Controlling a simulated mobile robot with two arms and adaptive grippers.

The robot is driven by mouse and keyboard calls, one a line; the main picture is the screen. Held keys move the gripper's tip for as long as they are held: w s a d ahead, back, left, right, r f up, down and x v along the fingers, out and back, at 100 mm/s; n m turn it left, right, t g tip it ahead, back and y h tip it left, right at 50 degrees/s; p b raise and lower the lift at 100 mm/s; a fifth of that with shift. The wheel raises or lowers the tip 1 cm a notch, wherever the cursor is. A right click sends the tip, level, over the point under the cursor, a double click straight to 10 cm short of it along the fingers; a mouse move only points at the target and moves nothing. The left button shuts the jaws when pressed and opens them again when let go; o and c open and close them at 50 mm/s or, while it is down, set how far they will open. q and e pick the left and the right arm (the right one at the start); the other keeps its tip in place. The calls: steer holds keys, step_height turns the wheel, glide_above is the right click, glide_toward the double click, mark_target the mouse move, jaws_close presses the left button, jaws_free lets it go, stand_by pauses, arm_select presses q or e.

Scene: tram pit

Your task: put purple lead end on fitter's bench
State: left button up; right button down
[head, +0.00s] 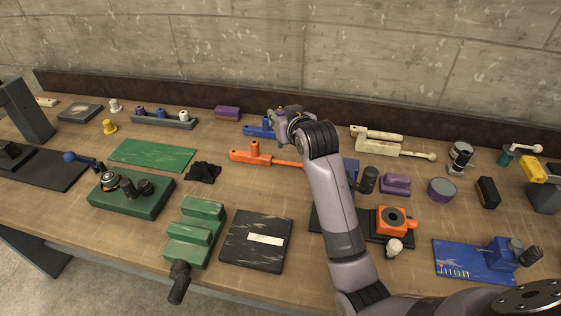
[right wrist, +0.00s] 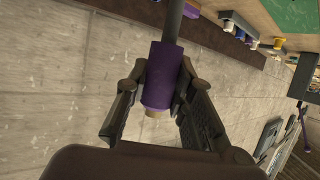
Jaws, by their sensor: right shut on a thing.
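In the right wrist view the purple lead end (right wrist: 161,75) is a purple sleeve with a tan tip, on a dark grey lead (right wrist: 173,20) that runs out at the top. My right gripper (right wrist: 158,95) is shut on it, one finger on each side. In the head view my right gripper (head: 283,117) is over the back middle of the fitter's bench (head: 310,215), a long wooden top. The lead end cannot be made out there. Whether it touches the bench cannot be told. My left gripper is not in view.
Near my right gripper lie a blue piece (head: 259,128), an orange tool (head: 262,155) and a purple block (head: 227,112). Cream tools (head: 391,144) lie to the right. A dark back rail (head: 200,100) runs below the concrete wall. Bare wood shows around the black plate (head: 254,240).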

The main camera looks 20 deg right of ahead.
step_height(320, 180, down, 14)
steer(key=p, duration=0.1)
steer(key=shift+r, duration=0.15)
stand_by(0.3)
steer(key=c, duration=1.4)
jaws_free()
steer(key=b+v, duration=0.1)
steer(key=v, duration=1.1)
steer(key=shift+d, duration=0.1)
